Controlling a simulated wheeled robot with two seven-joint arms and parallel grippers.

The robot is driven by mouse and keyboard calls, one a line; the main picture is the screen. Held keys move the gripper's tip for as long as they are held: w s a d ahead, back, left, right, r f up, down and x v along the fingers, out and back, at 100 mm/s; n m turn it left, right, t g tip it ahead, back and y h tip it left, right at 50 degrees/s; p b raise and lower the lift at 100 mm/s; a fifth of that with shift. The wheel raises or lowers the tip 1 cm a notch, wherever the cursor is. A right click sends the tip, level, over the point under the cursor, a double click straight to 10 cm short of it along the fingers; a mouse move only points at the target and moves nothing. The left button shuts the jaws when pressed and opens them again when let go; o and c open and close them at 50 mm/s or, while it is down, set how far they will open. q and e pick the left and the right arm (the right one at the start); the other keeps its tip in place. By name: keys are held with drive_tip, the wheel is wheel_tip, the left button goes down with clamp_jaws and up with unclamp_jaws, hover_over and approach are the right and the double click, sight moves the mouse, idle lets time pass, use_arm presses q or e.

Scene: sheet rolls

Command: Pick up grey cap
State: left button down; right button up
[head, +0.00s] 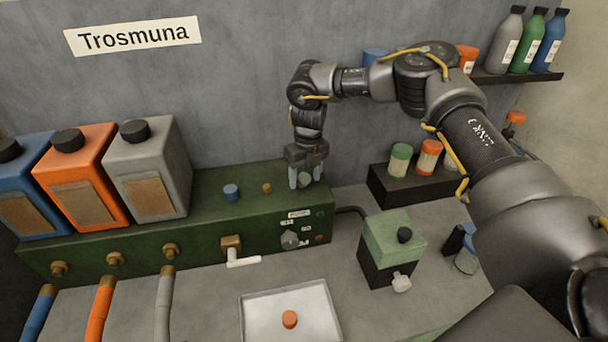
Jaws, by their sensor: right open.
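A small grey cap (305,181) is on top of the green machine box (255,200), near its right end. My right gripper (306,176) points down over that spot with its jaws open. Its two pale fingertips stand on either side of the cap, and the fingers partly hide it. I cannot tell whether either finger touches it. My left gripper is not in view.
A blue cap (231,192) and a small brass fitting (267,188) stand on the box, left of the gripper. Blue, orange and grey canisters (150,170) stand at its left. A white tray (252,318) holds an orange cap (289,319). A dark rack (385,188) is at right.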

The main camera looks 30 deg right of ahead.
drive_tip(key=shift+f, duration=0.65)
drive_tip(key=c, duration=1.1)
drive_tip(key=shift+r, duration=0.15)
drive_tip(key=shift+r+b, duration=0.45)
drive_tip(key=shift+b, duration=0.15)
drive_tip(key=r, duration=0.1)
drive_tip(key=r+b, duration=0.1)
drive_tip(key=shift+s+a+r+b, duration=0.15)
drive_tip(key=shift+s+r+b, duration=0.15)
drive_tip(key=s+r+b, duration=0.1)
drive_tip(key=s+r, duration=0.2)
drive_tip(key=s, duration=0.1)
drive_tip(key=s+a+r+b, duration=0.1)
drive_tip(key=s+r, duration=0.2)
drive_tip(key=s, duration=0.2)
drive_tip(key=s+a+r+b, duration=0.1)
drive_tip(key=s+r+b, duration=0.1)
drive_tip(key=s+r, duration=0.1)
drive_tip(key=shift+s+r, duration=0.15)
drive_tip(key=shift+s, duration=0.5)
